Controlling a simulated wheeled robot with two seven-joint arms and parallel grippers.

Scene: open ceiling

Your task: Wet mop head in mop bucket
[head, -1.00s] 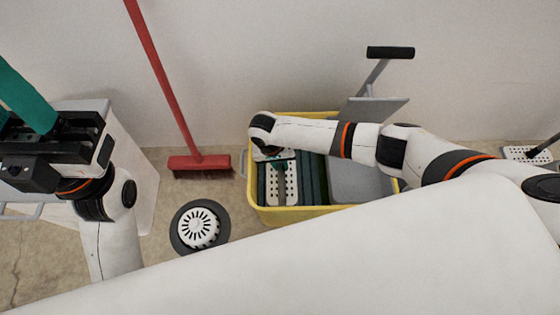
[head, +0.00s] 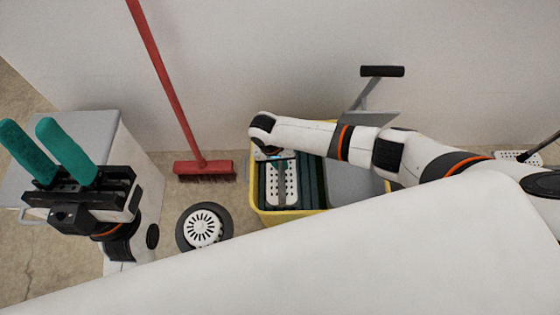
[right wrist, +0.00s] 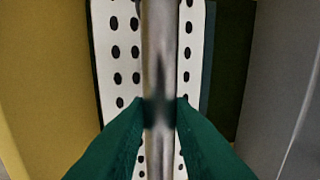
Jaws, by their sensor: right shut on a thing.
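The yellow mop bucket (head: 325,214) stands on the floor by the wall. A white perforated mop head (head: 292,187) is inside its left part, beside dark green panels. My right arm reaches over the bucket; its wrist hides the right gripper in the head view. In the right wrist view my right gripper (right wrist: 162,103) has its green fingers shut on the grey mop handle (right wrist: 158,50), above the white perforated mop head (right wrist: 106,60). My left gripper (head: 27,128) is raised at the left, away from the bucket, with its green fingers apart and empty.
A red broom (head: 203,168) leans on the wall left of the bucket. A round grey-and-white object (head: 203,228) lies on the floor. A grey-topped cabinet (head: 90,130) stands at the left. Another perforated white head (head: 508,155) with a dark stick is at the far right.

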